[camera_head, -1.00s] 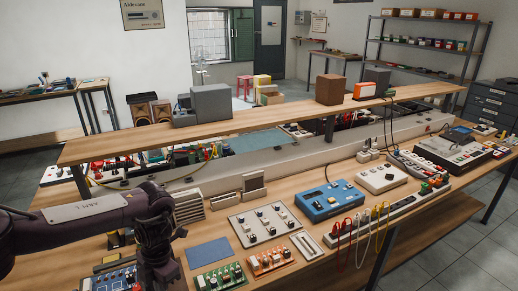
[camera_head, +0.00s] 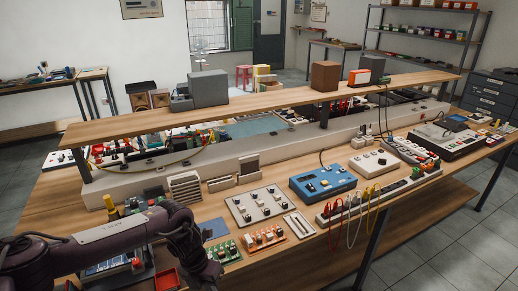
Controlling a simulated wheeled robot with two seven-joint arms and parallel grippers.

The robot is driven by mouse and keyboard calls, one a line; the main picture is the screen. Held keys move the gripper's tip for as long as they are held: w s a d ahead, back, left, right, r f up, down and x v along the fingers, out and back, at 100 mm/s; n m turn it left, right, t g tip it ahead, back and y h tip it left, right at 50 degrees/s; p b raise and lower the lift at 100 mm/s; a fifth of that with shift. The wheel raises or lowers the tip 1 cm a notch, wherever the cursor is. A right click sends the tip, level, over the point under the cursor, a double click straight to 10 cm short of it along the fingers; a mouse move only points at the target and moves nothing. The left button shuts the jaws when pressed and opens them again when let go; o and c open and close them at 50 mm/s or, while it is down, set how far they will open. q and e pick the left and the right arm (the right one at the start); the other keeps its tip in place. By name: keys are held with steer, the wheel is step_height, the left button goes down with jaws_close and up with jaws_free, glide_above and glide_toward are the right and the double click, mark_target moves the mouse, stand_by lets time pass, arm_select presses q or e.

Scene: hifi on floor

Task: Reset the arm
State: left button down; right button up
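My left arm (camera_head: 120,236) comes in from the lower left, dark with a lighter grey panel. It reaches over the near left part of the wooden bench (camera_head: 60,200). Its wrist bends down, and the gripper end (camera_head: 205,272) is a dark shape near the bottom edge, beside a green circuit board (camera_head: 226,252). The fingers cannot be made out, so I cannot tell whether it is open or holds anything. My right arm and gripper are not in view.
A white knob panel (camera_head: 260,205), a blue device (camera_head: 322,182), an orange-edged board (camera_head: 264,239) and a power strip with cables (camera_head: 380,196) crowd the bench. A raised wooden shelf (camera_head: 270,106) runs behind them. Open floor (camera_head: 460,235) lies at the right.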

arm_select(q)
steer(key=d+f+n+t+h+b, duration=0.15)
steer(key=d+f+n+h, duration=0.35)
steer(key=d+f+n, duration=0.55)
steer(key=s+a+f+n+t, duration=0.1)
steer(key=s+f+n+t, duration=0.35)
steer(key=f+n, duration=0.7)
steer(key=s+a+f+n+g+y+b, duration=0.1)
steer(key=s+a+f+n+y, duration=0.1)
steer(key=s+a+f+n, duration=0.5)
steer(key=s+a+f+n+y+b, duration=0.1)
steer(key=s+a+f+n+y, duration=0.2)
steer(key=s+f, duration=0.65)
steer(key=s+a+f+n+g+y, duration=0.1)
steer(key=s+a+f, duration=0.1)
steer(key=s, duration=0.5)
steer(key=s+a+f+n+g+y, duration=0.1)
steer(key=s+a+n, duration=0.1)
steer(key=s+a, duration=0.2)
steer(key=s+a+f+n+g, duration=0.1)
steer(key=s+a+f+n, duration=0.1)
steer(key=s, duration=0.9)
steer(key=shift+a+f+y, duration=0.3)
steer(key=shift+a+y, duration=0.1)
steer(key=shift+a, duration=0.2)
